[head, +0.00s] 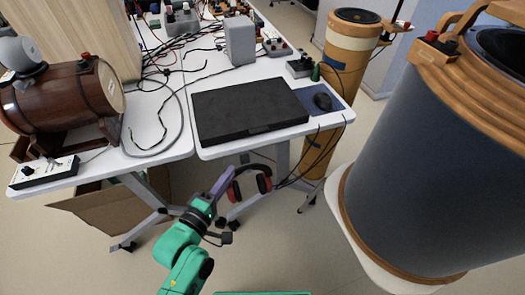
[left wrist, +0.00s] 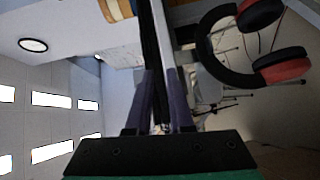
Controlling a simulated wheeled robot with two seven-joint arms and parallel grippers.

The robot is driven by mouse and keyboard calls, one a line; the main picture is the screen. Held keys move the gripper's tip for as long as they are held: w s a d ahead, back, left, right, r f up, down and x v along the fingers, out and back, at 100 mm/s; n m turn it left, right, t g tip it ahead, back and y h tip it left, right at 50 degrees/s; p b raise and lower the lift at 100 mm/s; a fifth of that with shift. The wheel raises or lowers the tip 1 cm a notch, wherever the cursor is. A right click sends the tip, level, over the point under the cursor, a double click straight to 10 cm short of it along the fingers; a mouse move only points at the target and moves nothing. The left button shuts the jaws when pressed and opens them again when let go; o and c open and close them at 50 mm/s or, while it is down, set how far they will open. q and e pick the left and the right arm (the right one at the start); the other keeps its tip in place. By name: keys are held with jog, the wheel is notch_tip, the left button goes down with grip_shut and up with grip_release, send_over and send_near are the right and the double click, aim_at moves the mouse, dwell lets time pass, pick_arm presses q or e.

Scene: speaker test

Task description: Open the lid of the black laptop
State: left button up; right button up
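The black laptop (head: 250,108) lies shut and flat on the white table, near its front edge. My left gripper (head: 229,172) is in front of and below that table edge, apart from the laptop. In the left wrist view, the purple fingers of my left gripper (left wrist: 162,80) stand apart with an empty gap between them. Beyond them I see the pale table edge (left wrist: 162,35) and a dark strip beside it that may be the laptop. My right gripper is not in view.
Red and black headphones (head: 250,184) hang below the table front, close by my left gripper; they also show in the left wrist view (left wrist: 250,45). A mouse (head: 323,101) lies right of the laptop. Cables (head: 160,130) lie to its left. A large dark cylinder (head: 430,170) stands right.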

pick_arm(q)
jog(key=shift+n+t+h, duration=0.3)
jog(key=shift+n, duration=0.1)
jog(key=x, duration=0.4)
jog(key=r+x, duration=0.1)
jog(key=x, duration=0.4)
jog(key=r+x, duration=0.1)
jog(key=x, duration=0.4)
jog(key=shift+d+r+b, duration=0.25)
jog(key=shift+d+b, duration=0.05)
jog(key=shift+d, duration=0.15)
jog(key=shift+s, duration=0.1)
grip_shut()
